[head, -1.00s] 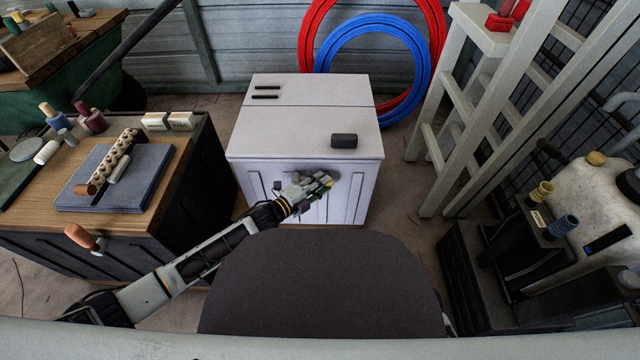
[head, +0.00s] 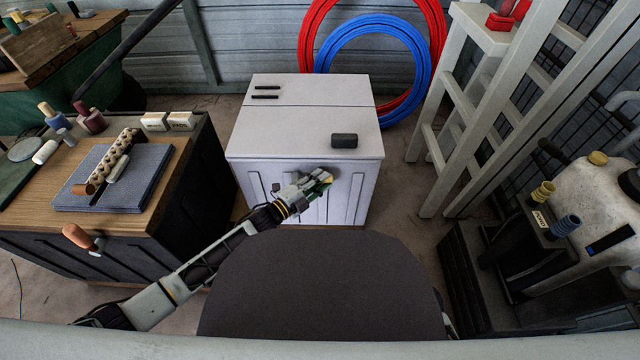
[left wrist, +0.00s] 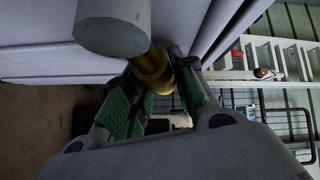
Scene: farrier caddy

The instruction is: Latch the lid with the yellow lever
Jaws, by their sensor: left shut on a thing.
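The white caddy (head: 245,165) stands upright in the middle of the head view, and its lid (head: 290,130) lies flat on top with a dark block near the front edge. The yellow lever (left wrist: 150,70) is at the caddy's front, beside a grey round knob (left wrist: 112,25) in the left wrist view. My left gripper (head: 325,180) is at the caddy's front face. In the left wrist view its green-padded fingers (left wrist: 160,98) are shut on the yellow lever, which they partly hide. My right gripper is not in view.
A wooden bench (head: 150,215) with a blue-grey mat stands on the left. A white ladder (head: 480,120) and a pale tank (head: 590,205) stand on the right. Red and blue hoops (head: 420,75) are behind the caddy. The floor right of the caddy is clear.

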